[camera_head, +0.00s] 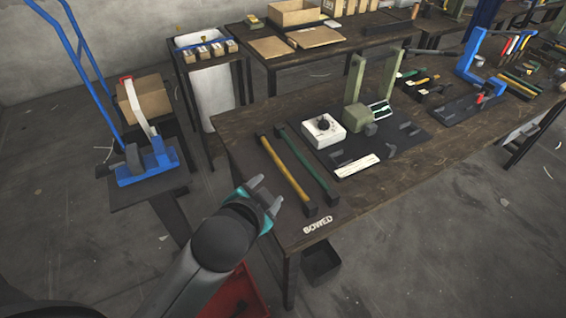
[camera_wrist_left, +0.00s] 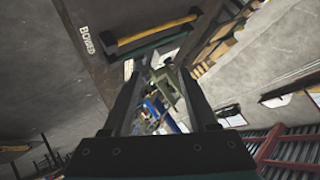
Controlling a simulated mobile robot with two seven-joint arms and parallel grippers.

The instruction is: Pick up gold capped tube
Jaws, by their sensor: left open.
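The gold tube (camera_head: 284,168) with dark end caps lies near the left end of the wooden table. It also shows at the top of the left wrist view (camera_wrist_left: 157,34). A green tube (camera_head: 306,162) with dark caps lies beside it on the right, roughly parallel. My left gripper (camera_head: 266,192) is open and empty, just left of the gold tube's near half and apart from it. Its two fingers (camera_wrist_left: 162,80) point up the wrist view with nothing between them. My right gripper does not show.
The table (camera_head: 262,212) has a "BOWED" label (camera_head: 317,225) by its near corner. A dark mat with a white dial box (camera_head: 324,130) and a green press (camera_head: 357,100) lies right of the tubes. A blue press (camera_head: 150,166) stands on a separate stand at left.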

